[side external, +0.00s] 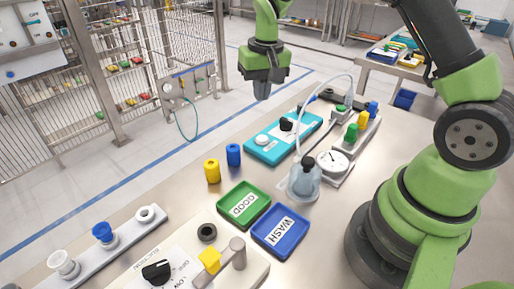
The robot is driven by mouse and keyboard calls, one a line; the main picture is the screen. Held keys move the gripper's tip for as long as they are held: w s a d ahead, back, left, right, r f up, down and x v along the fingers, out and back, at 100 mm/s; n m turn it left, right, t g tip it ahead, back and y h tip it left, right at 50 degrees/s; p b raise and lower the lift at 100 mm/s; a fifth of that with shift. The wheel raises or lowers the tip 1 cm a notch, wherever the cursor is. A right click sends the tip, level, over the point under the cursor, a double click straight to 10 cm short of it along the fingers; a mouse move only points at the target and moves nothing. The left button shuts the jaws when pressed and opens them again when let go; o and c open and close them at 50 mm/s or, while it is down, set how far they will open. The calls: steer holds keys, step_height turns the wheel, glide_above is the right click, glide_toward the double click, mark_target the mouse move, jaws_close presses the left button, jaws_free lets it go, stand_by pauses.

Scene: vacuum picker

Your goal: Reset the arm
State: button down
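My gripper (262,90) hangs at the top middle of the view, pointing down, above the far edge of the table (130,215). Its dark fingers look close together, and nothing shows between or below them. It is apart from everything on the table. Whether the fingers are fully shut is too small to tell. My green and black arm fills the right side and runs out of the top of the view.
A green GOOD tray (232,219) and a blue WASH tray (297,222) lie mid-table. A yellow cylinder (212,171), a blue cylinder (233,155), a clear jar (304,188) with tubing, a teal box (262,152) and a dial gauge (333,162) stand nearby. A wire fence stands behind.

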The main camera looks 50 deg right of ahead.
steer(key=s+a+r+t, duration=0.3)
steer(key=s+a+r, duration=0.2)
steer(key=s+r, duration=0.7)
steer(key=s+a+r+n+t+y, duration=0.1)
steer(key=s+a+r+t+y, duration=0.1)
steer(key=s, duration=0.7)
steer(key=shift+s+a+r+n+t, duration=0.4)
steer(key=shift+a+r+t, duration=0.3)
steer(key=shift+r, duration=0.25)
